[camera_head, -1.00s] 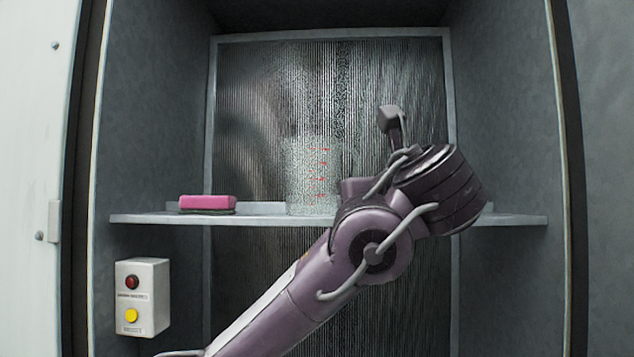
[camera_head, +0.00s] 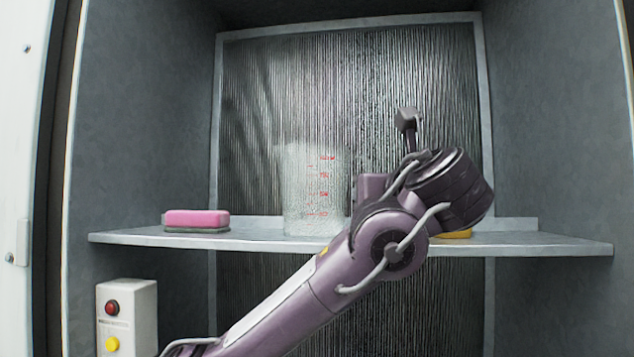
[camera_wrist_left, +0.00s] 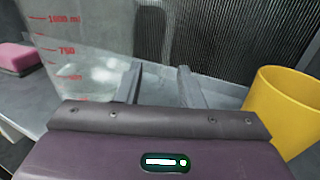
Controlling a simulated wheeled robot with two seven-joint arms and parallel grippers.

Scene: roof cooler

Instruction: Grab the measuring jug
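The measuring jug (camera_head: 312,190) is clear with red markings and stands upright on the shelf, left of my left wrist in the head view. In the left wrist view the jug (camera_wrist_left: 75,45) fills the upper left, just left of the fingers. My left gripper (camera_wrist_left: 160,78) is open, its two fingers apart with nothing between them. The left finger is close to the jug's right side; I cannot tell whether they touch. In the head view the fingers are hidden behind my wrist. My right gripper is in no view.
A pink sponge (camera_head: 196,218) lies on the shelf (camera_head: 560,244) left of the jug. A yellow cup (camera_wrist_left: 290,108) stands right of my left gripper, mostly hidden in the head view. Cabinet walls enclose both sides. A switch box (camera_head: 128,318) is below the shelf.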

